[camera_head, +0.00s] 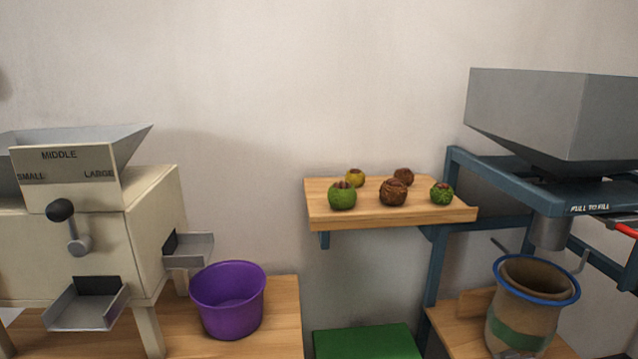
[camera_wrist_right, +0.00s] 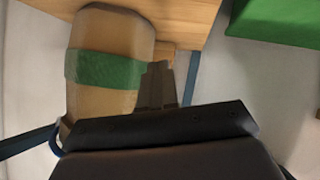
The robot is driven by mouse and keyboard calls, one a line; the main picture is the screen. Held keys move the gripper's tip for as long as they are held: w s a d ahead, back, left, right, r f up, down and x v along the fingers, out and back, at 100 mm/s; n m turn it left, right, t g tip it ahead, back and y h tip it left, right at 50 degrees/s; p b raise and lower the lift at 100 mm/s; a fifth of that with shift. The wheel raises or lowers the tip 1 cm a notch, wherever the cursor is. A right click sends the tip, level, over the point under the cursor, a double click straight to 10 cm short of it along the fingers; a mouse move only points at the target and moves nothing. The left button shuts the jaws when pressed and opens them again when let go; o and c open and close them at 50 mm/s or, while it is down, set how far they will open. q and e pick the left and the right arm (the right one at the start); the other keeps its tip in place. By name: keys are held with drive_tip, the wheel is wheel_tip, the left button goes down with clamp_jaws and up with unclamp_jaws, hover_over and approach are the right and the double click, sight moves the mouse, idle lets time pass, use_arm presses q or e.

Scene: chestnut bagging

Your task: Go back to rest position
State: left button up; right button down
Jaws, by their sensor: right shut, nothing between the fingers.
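My right gripper (camera_wrist_right: 158,68) shows in the right wrist view, its fingers shut together with nothing between them. It appears close beside the brown sack (camera_wrist_right: 112,45) with a green band, and I cannot tell whether they touch. In the head view the sack (camera_head: 515,335) stands upright under the grey hopper's spout, its open mouth ringed in blue. Neither gripper can be made out in the head view.
The grey hopper (camera_head: 560,115) stands on a blue frame (camera_head: 435,265) at right. A wooden shelf (camera_head: 325,214) holds several chestnut burrs. A sorting machine (camera_head: 150,230) and a purple bucket (camera_head: 228,305) stand at left. A green surface (camera_head: 365,342) lies low in the middle.

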drive_tip(key=s+a+f+n+y, duration=0.1)
drive_tip(key=s+a+f+y, duration=0.15)
drive_tip(key=s+a, duration=0.65)
drive_tip(key=s+a+f+n+y, duration=0.1)
drive_tip(key=s+a+f, duration=0.3)
drive_tip(key=s+a, duration=0.5)
drive_tip(key=s+a+r+y+p, duration=0.1)
drive_tip(key=s+a+r+p, duration=0.1)
drive_tip(key=s+r, duration=0.2)
drive_tip(key=s+a+r+m+p, duration=0.1)
drive_tip(key=s+a+r+p, duration=0.1)
drive_tip(key=s, duration=0.7)
drive_tip(key=shift+s+a+r+g+y, duration=0.3)
drive_tip(key=shift+r+g+y, duration=0.1)
drive_tip(key=shift+r, duration=0.5)
